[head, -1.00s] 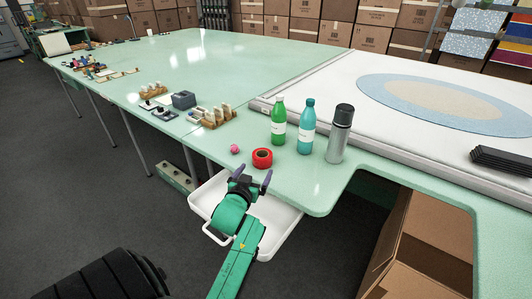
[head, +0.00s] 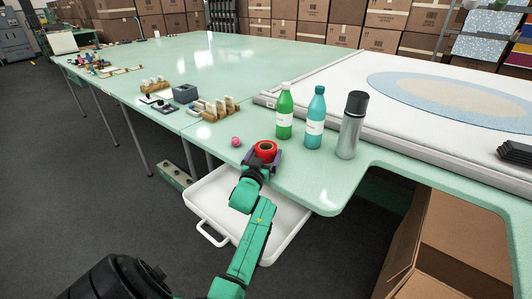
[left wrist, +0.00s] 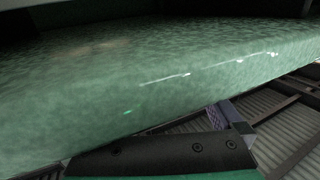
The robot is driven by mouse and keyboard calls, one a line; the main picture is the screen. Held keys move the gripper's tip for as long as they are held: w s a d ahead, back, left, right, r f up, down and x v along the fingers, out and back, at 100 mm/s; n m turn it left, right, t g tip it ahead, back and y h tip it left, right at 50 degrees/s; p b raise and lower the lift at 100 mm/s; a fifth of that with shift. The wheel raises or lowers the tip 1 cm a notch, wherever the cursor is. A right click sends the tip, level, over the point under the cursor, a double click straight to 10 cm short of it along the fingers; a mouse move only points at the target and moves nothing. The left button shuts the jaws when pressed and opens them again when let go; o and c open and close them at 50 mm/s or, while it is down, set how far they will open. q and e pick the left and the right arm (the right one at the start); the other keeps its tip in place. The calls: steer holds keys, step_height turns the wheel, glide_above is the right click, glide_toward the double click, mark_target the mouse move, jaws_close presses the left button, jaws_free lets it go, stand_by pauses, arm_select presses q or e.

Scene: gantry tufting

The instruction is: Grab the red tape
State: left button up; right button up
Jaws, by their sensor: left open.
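The red tape (head: 265,148) is a red roll lying on the green table (head: 310,190) near its front edge. My left gripper (head: 263,159) is open at the near side of the tape, with its purple fingertips showing left and right of the roll. I cannot tell whether they touch it. The left wrist view shows mostly the mottled green tabletop and its edge, with part of a purple finger (left wrist: 224,113); the tape does not show there. My right gripper is not in view.
A pink ball (head: 236,141) lies left of the tape. A green bottle (head: 284,115), a teal bottle (head: 315,122) and a grey flask (head: 350,132) stand to the right. A white tray (head: 290,232) is below the table edge. Wooden holders (head: 218,109) stand farther left.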

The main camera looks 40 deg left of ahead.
arm_select(q)
steer(key=c, duration=1)
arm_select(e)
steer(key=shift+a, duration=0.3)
